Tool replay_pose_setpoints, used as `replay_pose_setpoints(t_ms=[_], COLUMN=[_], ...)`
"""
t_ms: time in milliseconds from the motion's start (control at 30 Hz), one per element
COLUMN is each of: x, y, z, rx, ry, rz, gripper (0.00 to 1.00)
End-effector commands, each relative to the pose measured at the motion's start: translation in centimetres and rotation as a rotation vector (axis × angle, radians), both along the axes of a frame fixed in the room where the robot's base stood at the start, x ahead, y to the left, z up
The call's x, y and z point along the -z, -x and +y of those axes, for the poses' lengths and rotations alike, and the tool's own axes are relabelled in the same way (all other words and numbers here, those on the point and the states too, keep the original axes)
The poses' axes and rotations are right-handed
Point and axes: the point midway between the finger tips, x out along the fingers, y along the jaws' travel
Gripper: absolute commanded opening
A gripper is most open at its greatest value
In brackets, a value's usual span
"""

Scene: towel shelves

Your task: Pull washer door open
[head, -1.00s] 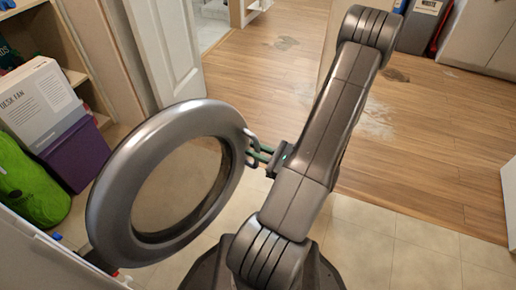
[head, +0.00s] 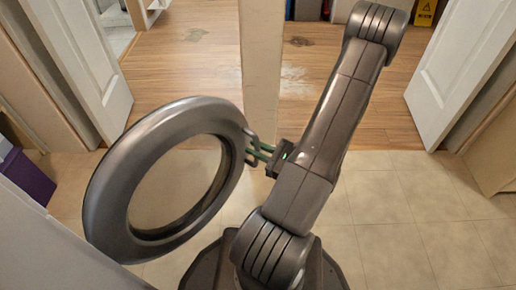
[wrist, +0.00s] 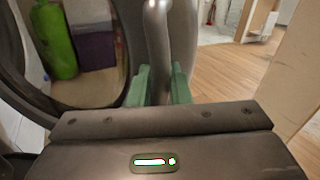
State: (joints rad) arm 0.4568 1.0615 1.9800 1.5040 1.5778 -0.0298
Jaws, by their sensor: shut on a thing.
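The washer door (head: 108,180), a round dark grey ring with a see-through middle, stands swung open at left centre in the head view. Its edge also shows at the left of the wrist view (wrist: 82,108). A grey handle (wrist: 157,40) sticks out from the door's right rim. My gripper (head: 255,149) is shut on this handle; its green fingers (wrist: 158,86) lie on either side of it in the wrist view. The washer body (head: 40,245) shows only as a pale panel at the lower left.
A purple box (head: 27,180) stands at the left edge. White doors stand at left (head: 82,60) and right (head: 455,70), with a wall edge (head: 261,60) between. The tiled floor (head: 400,220) at right is clear.

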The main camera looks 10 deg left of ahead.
Motion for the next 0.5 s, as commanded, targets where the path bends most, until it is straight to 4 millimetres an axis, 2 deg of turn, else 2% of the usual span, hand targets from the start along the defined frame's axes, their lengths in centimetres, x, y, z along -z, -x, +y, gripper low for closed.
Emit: replay_pose_setpoints(t_ms=[400, 433, 500], x=[0.16, 0.16, 0.15], y=[-0.16, -0.16, -0.13], z=[-0.07, -0.07, -0.05], rx=[0.004, 0.004, 0.003], ry=[0.005, 0.005, 0.005], rz=[-0.002, -0.002, -0.002], gripper=[0.00, 0.21, 0.35])
